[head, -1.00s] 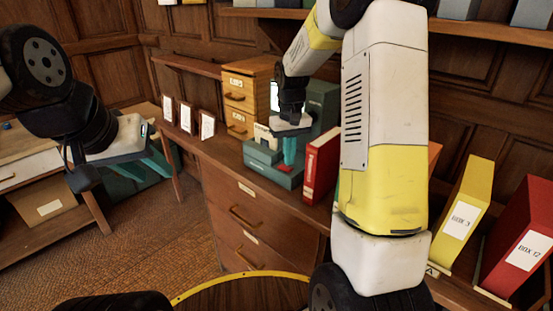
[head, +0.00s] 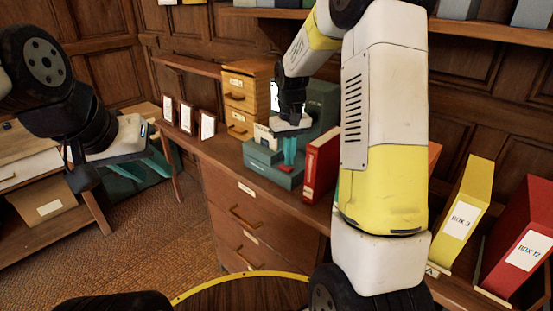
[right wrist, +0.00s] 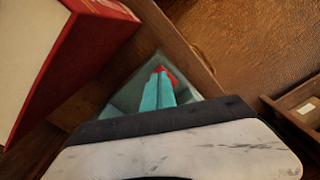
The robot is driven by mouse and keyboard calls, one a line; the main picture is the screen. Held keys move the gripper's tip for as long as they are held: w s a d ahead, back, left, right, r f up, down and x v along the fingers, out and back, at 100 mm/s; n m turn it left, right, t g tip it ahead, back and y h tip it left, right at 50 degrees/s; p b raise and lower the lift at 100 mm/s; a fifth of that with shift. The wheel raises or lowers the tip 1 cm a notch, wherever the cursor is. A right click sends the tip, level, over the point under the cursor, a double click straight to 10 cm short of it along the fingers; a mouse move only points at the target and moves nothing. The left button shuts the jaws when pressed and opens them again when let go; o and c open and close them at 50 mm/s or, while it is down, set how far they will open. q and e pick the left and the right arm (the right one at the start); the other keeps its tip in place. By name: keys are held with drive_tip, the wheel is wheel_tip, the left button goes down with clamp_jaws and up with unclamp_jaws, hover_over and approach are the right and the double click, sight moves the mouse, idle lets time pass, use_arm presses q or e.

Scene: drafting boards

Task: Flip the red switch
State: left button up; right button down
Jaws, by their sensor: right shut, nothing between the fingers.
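The red switch (right wrist: 173,76) shows in the right wrist view as a small red part right at my fingertips, partly hidden behind them. It sits on a teal machine (head: 263,172) on the wooden desk. My right gripper (head: 289,162) points down over the machine, its teal fingers (right wrist: 158,92) shut together with nothing between them. The fingertips look very close to the switch; I cannot tell whether they touch. The switch's position is unclear. My left gripper (head: 148,172) hangs at the left, away from the desk, fingers apart and empty.
A red binder (head: 321,165) stands close to the right of the machine. A wooden drawer box (head: 238,103) stands behind it, and small framed cards (head: 186,117) stand to the left. A yellow box file (head: 462,215) and a red box file (head: 522,250) are further right.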

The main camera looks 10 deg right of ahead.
sight(289, 168)
drive_tip(key=shift+f, duration=0.95)
idle(0.3)
drive_tip(key=shift+r, duration=3.55)
